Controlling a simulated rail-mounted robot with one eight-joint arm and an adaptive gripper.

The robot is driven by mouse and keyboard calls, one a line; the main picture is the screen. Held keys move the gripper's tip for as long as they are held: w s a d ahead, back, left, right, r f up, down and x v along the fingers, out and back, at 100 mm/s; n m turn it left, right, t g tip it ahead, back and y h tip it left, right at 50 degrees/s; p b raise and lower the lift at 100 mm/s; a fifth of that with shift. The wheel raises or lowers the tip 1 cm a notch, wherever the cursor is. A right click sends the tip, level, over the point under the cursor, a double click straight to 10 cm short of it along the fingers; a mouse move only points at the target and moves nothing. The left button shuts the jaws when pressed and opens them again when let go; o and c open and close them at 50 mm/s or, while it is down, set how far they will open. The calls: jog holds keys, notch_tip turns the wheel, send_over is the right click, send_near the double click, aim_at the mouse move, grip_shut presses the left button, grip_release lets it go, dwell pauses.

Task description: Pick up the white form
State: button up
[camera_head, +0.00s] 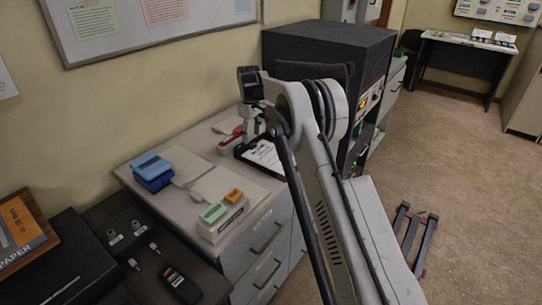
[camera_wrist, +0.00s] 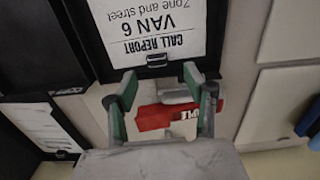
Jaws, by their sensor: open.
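The white form (camera_wrist: 150,25) is printed "CALL REPORT VAN 6" and lies on a black clipboard (camera_wrist: 150,68) with a clip at its edge. In the head view the form (camera_head: 266,156) lies on the far part of the grey cabinet top, partly hidden by my arm. My gripper (camera_wrist: 160,77) is open, with green-padded fingers apart. Its fingertips are over the clip edge of the clipboard; I cannot tell whether they touch it. No item is held. In the head view my gripper (camera_head: 252,128) is above the cabinet top, next to the clipboard.
A red item (camera_wrist: 166,116) with white lettering lies below the fingers. Blue boxes (camera_head: 152,170) and a white tray (camera_head: 222,218) with green and orange blocks stand nearer on the cabinet top (camera_head: 160,205). A large black unit (camera_head: 310,55) stands behind. Another black clipboard (camera_wrist: 40,125) lies at left.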

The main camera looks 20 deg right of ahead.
aim_at(253, 144)
jog(key=f, duration=0.4)
jog(key=shift+d+f, duration=0.15)
jog(key=shift+d, duration=0.05)
jog(key=c, duration=1.1)
jog(key=shift+c, duration=0.2)
